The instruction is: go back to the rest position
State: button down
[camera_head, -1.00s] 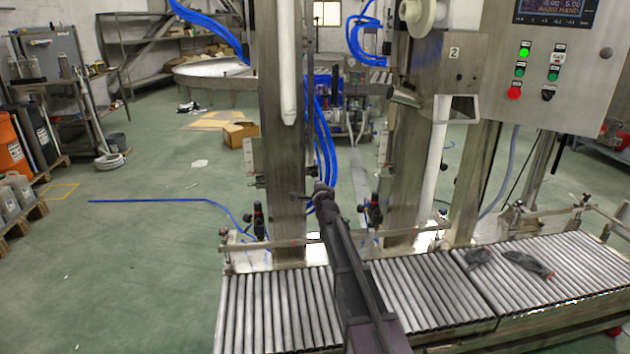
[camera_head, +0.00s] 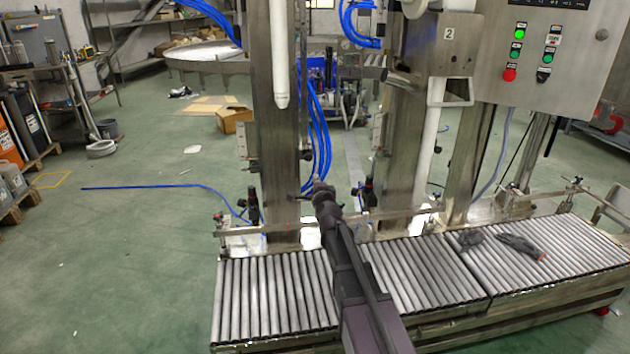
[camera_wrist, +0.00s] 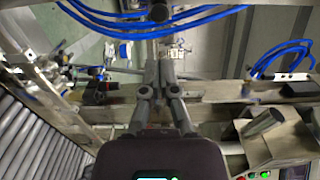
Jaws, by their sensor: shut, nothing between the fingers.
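My gripper (camera_head: 318,190) is at the end of my dark arm, which reaches up and forward over the roller conveyor (camera_head: 262,306) in the head view. In the wrist view my gripper (camera_wrist: 167,50) has its two fingers together with nothing between them. Its tip stands in front of the metal filling frame and the blue hoses (camera_head: 318,125). I cannot tell how close the tip is to them.
A control panel (camera_head: 545,55) with green and red buttons hangs at the upper right. Steel columns (camera_head: 270,120) rise behind the conveyor. A cardboard box (camera_head: 235,121) lies on the floor. The left floor is mostly clear.

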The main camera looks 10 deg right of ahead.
jog(key=shift+f, duration=0.1)
jog(key=s+a+f+n+g+y, duration=0.35)
jog(key=s+f+n+g, duration=0.55)
jog(key=s+f+n, duration=0.5)
jog(key=s+d+f+n+g+h, duration=0.2)
jog(key=s+g, duration=0.3)
jog(key=s, duration=0.6)
jog(key=s+d+f+n+g+h, duration=0.15)
jog(key=s+g, duration=0.25)
jog(key=s, duration=0.6)
notch_tip(320, 180, up, 29)
jog(key=p, duration=3)
jog(key=shift+a+n, duration=0.1)
jog(key=shift+n, duration=0.15)
